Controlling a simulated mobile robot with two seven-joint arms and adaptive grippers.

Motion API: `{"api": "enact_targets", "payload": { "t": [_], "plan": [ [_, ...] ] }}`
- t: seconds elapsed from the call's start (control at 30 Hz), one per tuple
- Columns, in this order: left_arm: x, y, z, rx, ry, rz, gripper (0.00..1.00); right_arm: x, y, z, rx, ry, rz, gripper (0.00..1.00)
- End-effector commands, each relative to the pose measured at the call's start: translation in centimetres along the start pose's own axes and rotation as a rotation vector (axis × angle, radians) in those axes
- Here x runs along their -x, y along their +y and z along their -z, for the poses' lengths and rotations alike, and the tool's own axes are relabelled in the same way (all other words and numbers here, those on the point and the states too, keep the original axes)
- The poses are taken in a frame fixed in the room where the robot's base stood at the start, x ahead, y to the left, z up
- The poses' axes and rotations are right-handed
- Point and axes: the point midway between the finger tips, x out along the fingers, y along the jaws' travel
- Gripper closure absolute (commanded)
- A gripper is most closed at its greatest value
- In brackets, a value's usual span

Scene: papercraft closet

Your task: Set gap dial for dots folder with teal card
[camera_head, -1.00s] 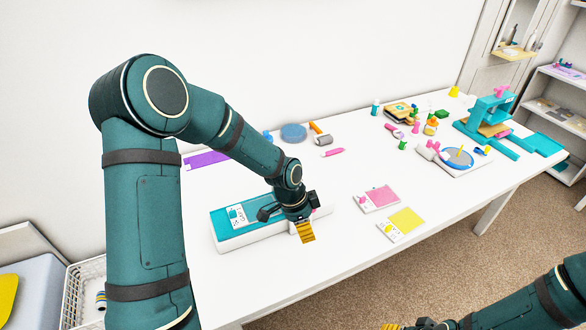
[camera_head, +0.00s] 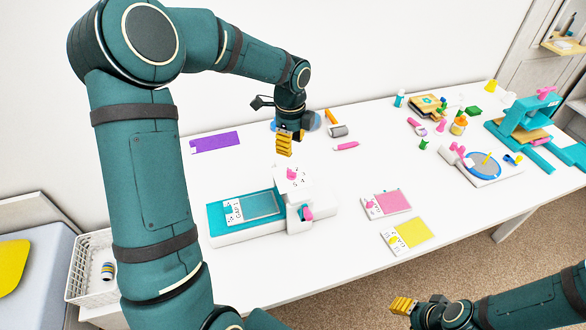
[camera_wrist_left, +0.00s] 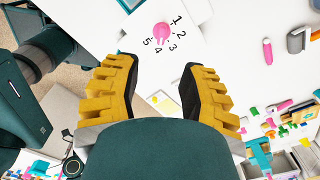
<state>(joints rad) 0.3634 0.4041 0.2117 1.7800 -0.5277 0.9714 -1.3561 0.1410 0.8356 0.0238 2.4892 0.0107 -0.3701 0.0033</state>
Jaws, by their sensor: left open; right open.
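The gap dial is a pink knob (camera_head: 291,174) on a white plate with numbers, at the back right of a teal and white machine (camera_head: 225,236). The left wrist view shows the knob (camera_wrist_left: 162,31) with 1 to 5 printed around it; its exact setting is hard to read. A label card (camera_head: 234,212) and a grey-teal rectangle (camera_head: 262,205) lie on the machine's bed. My left gripper (camera_head: 284,145), with yellow ridged fingers, is open and empty, raised above and behind the dial. My right gripper (camera_head: 403,306) is open at the bottom, off the table's front edge.
A pink card (camera_head: 393,202) and a yellow card (camera_head: 412,234) lie right of the machine. A purple strip (camera_head: 215,142), a roller (camera_head: 337,130) and a pink tool (camera_head: 346,146) lie at the back. Small items and a teal press (camera_head: 525,118) stand at the right. The front middle is clear.

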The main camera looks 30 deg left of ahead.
Motion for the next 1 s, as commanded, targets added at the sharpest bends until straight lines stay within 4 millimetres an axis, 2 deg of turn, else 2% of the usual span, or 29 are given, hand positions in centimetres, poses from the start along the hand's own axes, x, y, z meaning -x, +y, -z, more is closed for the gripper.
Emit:
{"api": "enact_targets", "payload": {
  "t": [0.03,0.2,0.5,0.7,1.0],
  "plan": [
    [-1.3,0.1,0.0,-0.001,0.001,-0.006,0.59,-0.2,0.1,0.0,0.0,0.0,0.0,0.53],
    [-4.7,0.1,0.0,0.0,0.001,-0.006,0.59,-0.6,0.2,0.0,0.0,0.0,-0.001,0.53],
    [-9.6,0.0,0.1,0.002,0.001,-0.003,0.59,-1.0,0.3,-0.1,0.0,0.0,-0.002,0.53],
    [-10.8,0.0,0.1,0.002,0.002,-0.002,0.59,-1.1,0.4,-0.1,0.0,0.001,-0.003,0.53],
    [-11.0,0.0,0.1,0.002,0.002,-0.001,0.59,-1.1,0.3,-0.1,0.0,0.001,-0.002,0.53]
  ]
}}
